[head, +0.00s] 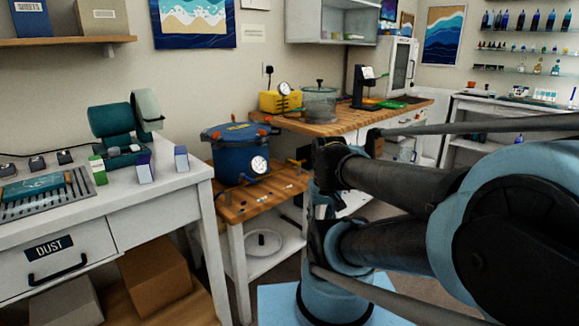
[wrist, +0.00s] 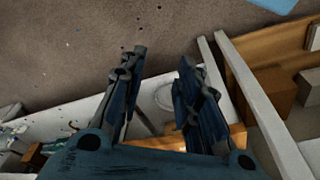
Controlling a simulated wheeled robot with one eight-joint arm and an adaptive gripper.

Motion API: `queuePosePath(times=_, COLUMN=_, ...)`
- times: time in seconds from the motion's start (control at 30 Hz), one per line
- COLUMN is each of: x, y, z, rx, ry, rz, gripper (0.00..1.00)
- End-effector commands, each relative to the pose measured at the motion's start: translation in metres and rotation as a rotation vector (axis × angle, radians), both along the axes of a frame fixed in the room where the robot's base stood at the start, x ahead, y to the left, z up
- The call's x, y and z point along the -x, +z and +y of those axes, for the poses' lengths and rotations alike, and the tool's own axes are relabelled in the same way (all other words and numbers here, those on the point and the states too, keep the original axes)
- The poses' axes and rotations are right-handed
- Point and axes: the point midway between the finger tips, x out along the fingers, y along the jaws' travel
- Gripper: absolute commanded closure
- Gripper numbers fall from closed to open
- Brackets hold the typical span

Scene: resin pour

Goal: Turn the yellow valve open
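A blue pressure pot (head: 236,155) with orange clamps and a round white gauge (head: 258,165) stands on a small wood-topped stand (head: 255,203). A small yellowish part (head: 246,178) shows low on the pot, below the gauge; it is too small to tell whether it is the yellow valve or how it is turned. My gripper (wrist: 157,85) is open and empty in the wrist view, its two dark fingers spread wide above the floor and a white shelf. No valve can be made out there. In the head view my arm fills the right side and its fingers cannot be made out clearly.
A white drawer bench (head: 110,230) stands at the left. Behind the pot, a wooden counter (head: 345,122) holds a yellow pump (head: 280,101) and a clear chamber (head: 319,104). A white disc (head: 263,243) lies on the stand's lower shelf. Cardboard boxes (head: 155,275) sit under the bench.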

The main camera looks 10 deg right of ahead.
Motion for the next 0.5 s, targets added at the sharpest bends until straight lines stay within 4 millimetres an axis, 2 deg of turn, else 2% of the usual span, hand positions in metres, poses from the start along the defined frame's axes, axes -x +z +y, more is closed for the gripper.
queuePosePath(times=0.23, x=0.0, y=0.0, z=0.0, rx=-0.001, ry=0.0, rz=0.0, gripper=0.69)
queuePosePath(times=0.3, x=0.007, y=0.005, z=0.001, rx=-0.006, ry=-0.002, rz=-0.01, gripper=0.69)
queuePosePath(times=0.5, x=-0.01, y=0.015, z=0.011, rx=-0.074, ry=-0.013, rz=0.002, gripper=0.69)
